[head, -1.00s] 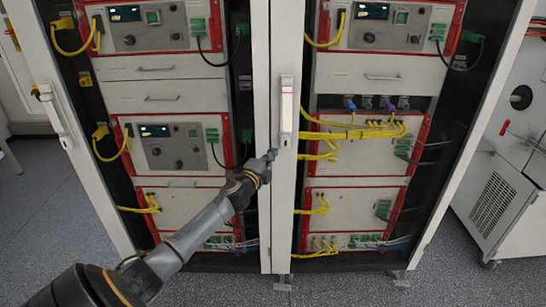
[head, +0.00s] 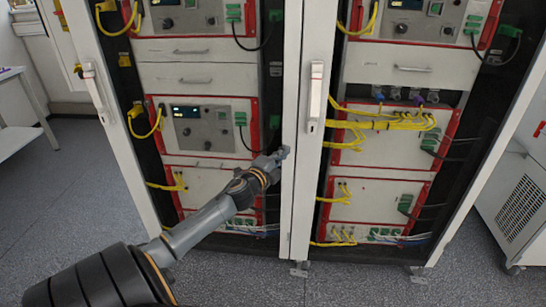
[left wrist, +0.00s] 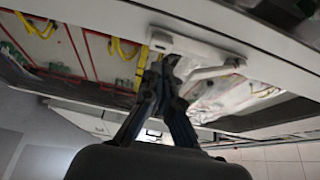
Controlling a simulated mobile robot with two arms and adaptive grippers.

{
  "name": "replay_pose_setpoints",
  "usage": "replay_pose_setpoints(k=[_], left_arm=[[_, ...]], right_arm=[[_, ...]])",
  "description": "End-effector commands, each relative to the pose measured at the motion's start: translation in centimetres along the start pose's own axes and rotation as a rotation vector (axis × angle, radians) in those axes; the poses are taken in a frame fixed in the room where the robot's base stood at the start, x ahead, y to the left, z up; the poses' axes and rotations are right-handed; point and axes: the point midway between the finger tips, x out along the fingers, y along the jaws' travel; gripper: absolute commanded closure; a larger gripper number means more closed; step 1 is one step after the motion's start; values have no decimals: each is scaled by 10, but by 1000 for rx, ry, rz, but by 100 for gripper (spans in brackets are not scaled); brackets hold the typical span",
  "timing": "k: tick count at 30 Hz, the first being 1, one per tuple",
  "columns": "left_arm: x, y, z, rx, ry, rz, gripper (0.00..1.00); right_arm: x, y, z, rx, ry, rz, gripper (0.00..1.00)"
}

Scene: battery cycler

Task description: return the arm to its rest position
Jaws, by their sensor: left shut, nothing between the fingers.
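My left arm reaches from the lower left of the head view toward the battery cycler cabinet. My left gripper (head: 281,154) is shut and empty, close to the white frame between the two cabinet doors, below and left of the middle door handle (head: 315,95). I cannot tell whether it touches the frame. In the left wrist view the gripper's fingers (left wrist: 165,65) are together, in front of the cabinet with its white handle (left wrist: 190,47). My right gripper is not in view.
The cabinet holds red-framed units (head: 205,128) with yellow and green cables. Another handle (head: 97,92) is on the left door frame. A white vented housing (head: 520,205) stands at the right, and a white table (head: 20,115) at the left. The grey floor (head: 65,205) before the cabinet is clear.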

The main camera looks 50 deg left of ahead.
Motion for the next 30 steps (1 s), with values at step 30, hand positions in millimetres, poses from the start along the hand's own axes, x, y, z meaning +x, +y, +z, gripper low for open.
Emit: replay_pose_setpoints(k=[30], left_arm=[[-87,205,27,-293,-148,343,100]], right_arm=[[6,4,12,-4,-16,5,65]])
